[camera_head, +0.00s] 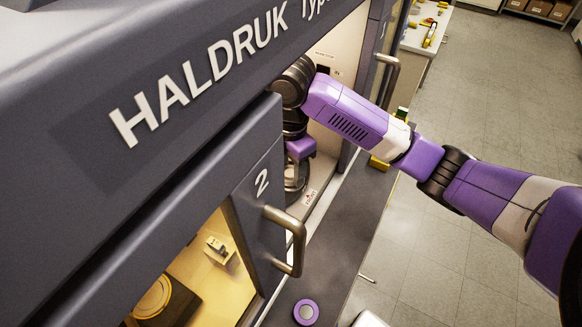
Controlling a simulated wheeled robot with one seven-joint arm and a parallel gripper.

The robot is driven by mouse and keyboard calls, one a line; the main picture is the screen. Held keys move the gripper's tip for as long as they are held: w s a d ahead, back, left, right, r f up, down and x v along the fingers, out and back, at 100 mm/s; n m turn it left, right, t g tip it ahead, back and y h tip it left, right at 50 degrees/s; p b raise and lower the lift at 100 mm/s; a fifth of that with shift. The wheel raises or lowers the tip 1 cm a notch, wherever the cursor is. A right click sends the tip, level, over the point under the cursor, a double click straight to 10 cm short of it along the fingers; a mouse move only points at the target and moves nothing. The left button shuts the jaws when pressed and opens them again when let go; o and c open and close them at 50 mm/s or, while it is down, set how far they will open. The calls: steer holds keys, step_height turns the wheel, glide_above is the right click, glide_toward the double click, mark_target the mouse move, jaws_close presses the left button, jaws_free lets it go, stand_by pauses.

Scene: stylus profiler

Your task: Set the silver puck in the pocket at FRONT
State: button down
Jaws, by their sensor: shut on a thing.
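My gripper (298,172) reaches down inside the machine's open bay, partly hidden by my own wrist and the door frame. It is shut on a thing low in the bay. A rounded silvery shape, seemingly the silver puck (291,184), shows at the fingers, but its outline is hard to make out. A small tag with red print (310,198) lies on the pale bay floor to the right of the gripper; its word is too small to read. The pocket at FRONT is not clearly visible.
Another handle (388,78) is at the right. A yellow item (379,163) lies farther along.

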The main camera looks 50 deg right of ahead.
mark_target(291, 172)
steer(key=shift+f+b, duration=0.3)
steer(key=shift+f, duration=0.15)
steer(key=c, duration=0.6)
jaws_free()
steer(key=shift+c, duration=0.2)
steer(key=shift+r+p, duration=0.4)
steer(key=shift+r, duration=3.55)
